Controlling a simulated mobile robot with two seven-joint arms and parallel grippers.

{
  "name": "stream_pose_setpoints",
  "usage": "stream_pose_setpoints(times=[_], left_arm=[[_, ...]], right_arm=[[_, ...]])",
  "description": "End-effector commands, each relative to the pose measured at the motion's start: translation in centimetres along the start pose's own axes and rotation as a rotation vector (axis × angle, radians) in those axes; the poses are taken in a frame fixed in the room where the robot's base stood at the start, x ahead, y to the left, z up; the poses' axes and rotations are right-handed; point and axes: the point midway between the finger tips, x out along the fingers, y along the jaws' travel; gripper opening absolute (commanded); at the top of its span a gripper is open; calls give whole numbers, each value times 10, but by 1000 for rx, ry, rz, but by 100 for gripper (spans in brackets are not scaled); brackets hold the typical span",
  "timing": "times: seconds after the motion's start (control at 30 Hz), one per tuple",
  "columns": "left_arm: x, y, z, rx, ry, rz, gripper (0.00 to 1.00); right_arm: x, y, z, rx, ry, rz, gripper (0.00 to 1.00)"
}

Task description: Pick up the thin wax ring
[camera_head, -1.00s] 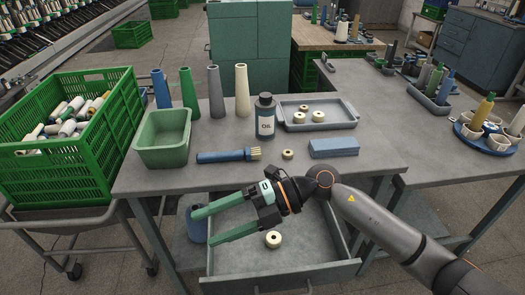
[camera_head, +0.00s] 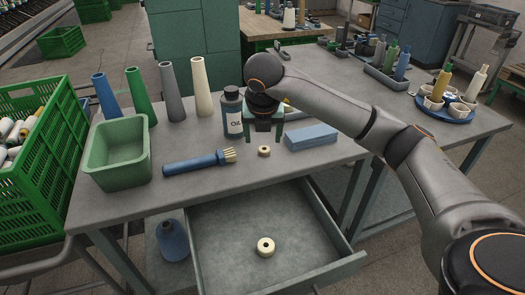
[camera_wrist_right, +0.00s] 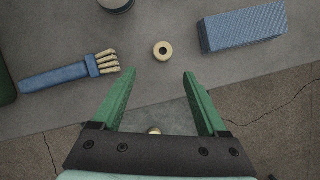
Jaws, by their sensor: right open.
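A small cream wax ring (camera_head: 264,151) lies flat on the grey table between the brush and the blue block. It also shows in the right wrist view (camera_wrist_right: 163,50), just beyond the fingertips and roughly centred between them. A second cream ring (camera_head: 266,247) lies in the open drawer; it looks thicker, and my gripper partly hides it in the wrist view (camera_wrist_right: 154,131). My right gripper (camera_head: 263,137) points down with its green fingers apart and empty, above the table by the first ring. My left gripper is out of view.
A blue brush (camera_head: 195,163) and a blue block (camera_head: 311,137) flank the ring. The oil bottle (camera_head: 232,112) stands close left of my gripper. A green bin (camera_head: 118,152) and several tall cones stand farther left. The open drawer (camera_head: 215,255) juts from the front.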

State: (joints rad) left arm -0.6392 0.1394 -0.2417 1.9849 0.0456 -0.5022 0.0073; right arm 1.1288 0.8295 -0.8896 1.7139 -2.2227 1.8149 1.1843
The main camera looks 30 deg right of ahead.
Motion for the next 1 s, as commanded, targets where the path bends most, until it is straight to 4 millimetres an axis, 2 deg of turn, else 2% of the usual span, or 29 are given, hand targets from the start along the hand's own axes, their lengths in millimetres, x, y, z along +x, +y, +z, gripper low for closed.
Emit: stream_pose_setpoints(times=[0.1, 0.27, 0.6, 0.87, 1.0], left_arm=[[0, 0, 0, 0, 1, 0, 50], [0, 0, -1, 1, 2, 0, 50], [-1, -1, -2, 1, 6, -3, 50], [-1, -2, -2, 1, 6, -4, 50], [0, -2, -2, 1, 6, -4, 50]], right_arm=[[16, 0, 0, 0, 2, -1, 76], [26, -1, 1, 0, 2, 0, 76], [70, -5, 8, -1, 2, 1, 76], [74, -5, 8, -2, 1, 2, 76], [74, -5, 8, -2, 1, 2, 62]])
